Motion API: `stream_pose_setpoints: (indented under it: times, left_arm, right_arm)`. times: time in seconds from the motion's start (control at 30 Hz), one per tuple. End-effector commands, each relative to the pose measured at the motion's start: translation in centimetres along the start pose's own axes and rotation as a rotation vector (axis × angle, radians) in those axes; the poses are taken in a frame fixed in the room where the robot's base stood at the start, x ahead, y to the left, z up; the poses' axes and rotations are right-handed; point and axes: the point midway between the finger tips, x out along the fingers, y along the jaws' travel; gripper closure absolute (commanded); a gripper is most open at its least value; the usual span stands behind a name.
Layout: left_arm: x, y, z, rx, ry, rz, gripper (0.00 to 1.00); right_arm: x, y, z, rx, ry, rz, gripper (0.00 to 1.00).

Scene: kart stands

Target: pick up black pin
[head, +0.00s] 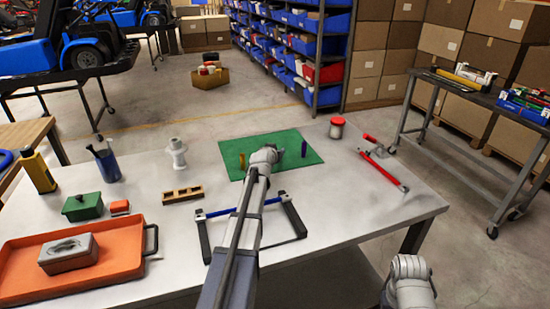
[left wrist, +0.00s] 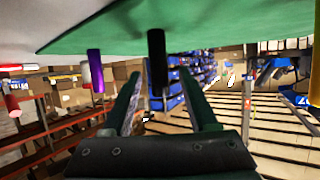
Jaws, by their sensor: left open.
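The black pin (left wrist: 157,64) shows in the left wrist view, which is turned over, so the pin appears to hang from the green mat (left wrist: 220,25). My left gripper (left wrist: 160,76) is open, with a finger on each side of the pin in the picture. I cannot tell whether the pin is fully between the fingers; no contact shows. In the head view my left arm reaches over the green mat (head: 230,150), and the black pin is hidden there. A purple pin (head: 303,148) stands on the mat, also seen in the left wrist view (left wrist: 96,72).
A brass-coloured pin (head: 242,161) stands on the mat's left. A frame with a blue bar (head: 222,211) lies nearer me, and a red-handled tool (head: 385,170) lies right. A red-lidded jar (head: 337,128) stands behind. An orange tray (head: 110,220) is left. The table's right front is clear.

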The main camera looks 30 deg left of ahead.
Motion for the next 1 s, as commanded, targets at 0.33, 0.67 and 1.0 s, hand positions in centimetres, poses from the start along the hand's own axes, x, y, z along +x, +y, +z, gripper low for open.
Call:
stream_pose_setpoints:
  times: [0.33,0.67,1.0]
  left_arm:
    - [-0.05,-0.01,-0.01,0.000,0.000,0.000,0.74]
    - [-0.05,-0.02,0.00,0.000,0.000,0.000,1.00]
    - [-0.05,-0.02,0.00,0.000,0.000,0.000,1.00]
  right_arm:
    - [-0.03,0.00,0.00,0.000,0.000,0.000,0.50]
    - [-0.03,0.00,0.00,0.000,0.000,0.000,0.50]
    - [-0.03,0.00,0.00,0.000,0.000,0.000,0.50]
